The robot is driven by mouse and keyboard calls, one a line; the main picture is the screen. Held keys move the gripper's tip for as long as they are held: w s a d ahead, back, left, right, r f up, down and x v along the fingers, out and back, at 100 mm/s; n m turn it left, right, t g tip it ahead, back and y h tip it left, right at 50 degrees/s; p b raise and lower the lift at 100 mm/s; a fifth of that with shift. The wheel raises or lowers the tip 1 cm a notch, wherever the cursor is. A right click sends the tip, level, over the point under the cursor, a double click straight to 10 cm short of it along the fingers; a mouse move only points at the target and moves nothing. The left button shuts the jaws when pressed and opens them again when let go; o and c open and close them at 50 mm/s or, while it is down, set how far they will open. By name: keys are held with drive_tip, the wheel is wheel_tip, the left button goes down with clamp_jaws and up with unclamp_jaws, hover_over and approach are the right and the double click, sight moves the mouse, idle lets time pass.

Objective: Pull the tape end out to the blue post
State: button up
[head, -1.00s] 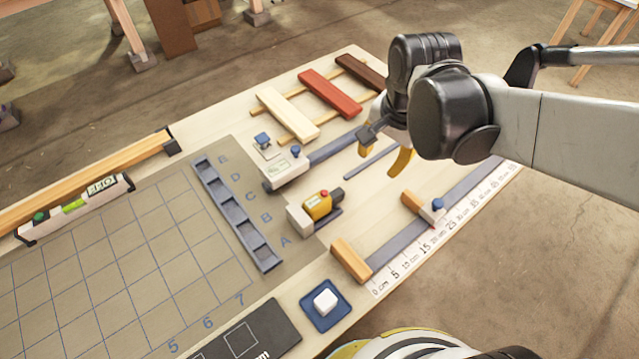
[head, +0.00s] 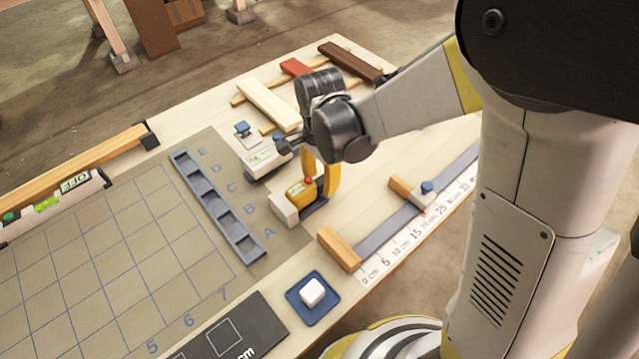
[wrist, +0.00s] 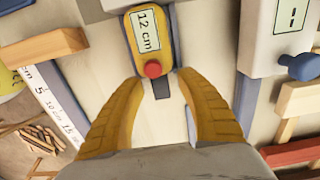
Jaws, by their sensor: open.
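The yellow tape measure (head: 297,191) sits in a pale block, with a red button on it. In the wrist view the tape measure (wrist: 147,35) shows a "12 cm" label and its red button at the near end. A short dark tab (wrist: 161,88), probably the tape end, sticks out below the button. My gripper (head: 320,184) is open at the tape's right end. In the wrist view its yellow fingers (wrist: 160,82) stand either side of the tab with a gap. A narrow blue piece (wrist: 190,125) shows beside the right finger; I cannot tell if it is the post.
A ruler rail with a wooden end block (head: 339,248) and a blue-knobbed slider (head: 426,188) lies in front. A white box with a blue knob (head: 262,160) stands close behind the tape. Coloured laths (head: 268,103) lie at the back. A white button (head: 312,291) is at the front.

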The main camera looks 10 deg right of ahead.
drive_tip(key=shift+f, duration=0.65)
clamp_jaws()
drive_tip(key=shift+d, duration=0.1)
drive_tip(key=w+d, duration=0.6)
drive_tip(key=d, duration=0.3)
drive_tip(key=w+d, duration=0.6)
drive_tip(key=d, duration=0.3)
drive_tip(key=w+d+p, duration=0.1)
drive_tip(key=w+d, duration=0.5)
drive_tip(key=d, duration=0.3)
drive_tip(key=shift+w+d, duration=0.2)
drive_tip(key=shift+w, duration=0.1)
unclamp_jaws()
